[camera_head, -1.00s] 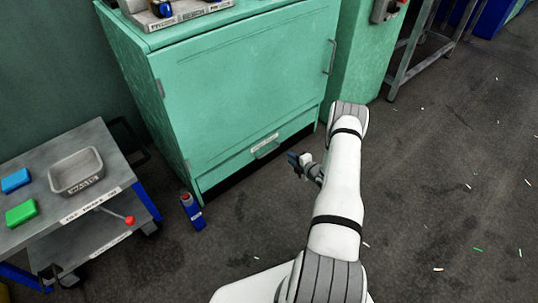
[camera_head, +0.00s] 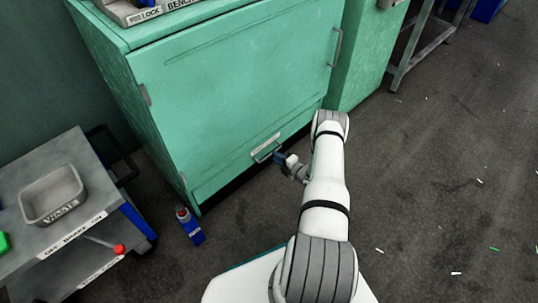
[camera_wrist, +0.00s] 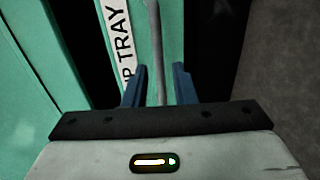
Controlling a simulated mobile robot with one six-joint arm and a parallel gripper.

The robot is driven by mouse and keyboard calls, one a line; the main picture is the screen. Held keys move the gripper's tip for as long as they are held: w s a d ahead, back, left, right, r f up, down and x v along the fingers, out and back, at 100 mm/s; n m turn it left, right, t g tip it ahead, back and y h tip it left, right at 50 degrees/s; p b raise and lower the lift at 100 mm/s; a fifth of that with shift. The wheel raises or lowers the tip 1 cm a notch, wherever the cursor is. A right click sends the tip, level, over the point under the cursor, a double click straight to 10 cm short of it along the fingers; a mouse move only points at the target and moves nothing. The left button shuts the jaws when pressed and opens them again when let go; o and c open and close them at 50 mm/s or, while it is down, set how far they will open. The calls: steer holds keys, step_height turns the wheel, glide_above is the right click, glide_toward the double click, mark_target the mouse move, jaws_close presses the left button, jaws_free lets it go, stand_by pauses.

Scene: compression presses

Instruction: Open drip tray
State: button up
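The drip tray drawer (camera_head: 222,180) is a low green strip along the bottom of the green cabinet (camera_head: 230,85), and it looks shut. Its white label (camera_head: 265,142) sits just above a thin grey bar handle (camera_head: 262,157). My gripper (camera_head: 279,157) is at the right end of the handle. In the wrist view, my gripper (camera_wrist: 159,76) is open with two blue fingers. The grey handle bar (camera_wrist: 157,45) runs between them, with a gap showing on each side. The label reading "TRAY" (camera_wrist: 115,30) is beside the bar. Whether the fingertips reach past the bar is unclear.
A grey cart (camera_head: 85,160) with a grey tray (camera_head: 50,197) on top stands at the left. A blue bottle with a red cap (camera_head: 190,226) stands on the floor near the cabinet's left corner. The floor at the right (camera_head: 430,190) is mostly clear.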

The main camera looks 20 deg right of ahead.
steer(key=b+x, duration=0.1)
steer(key=x, duration=0.3)
steer(key=shift+a, duration=0.1)
steer(key=shift+c, duration=0.5)
jaws_close()
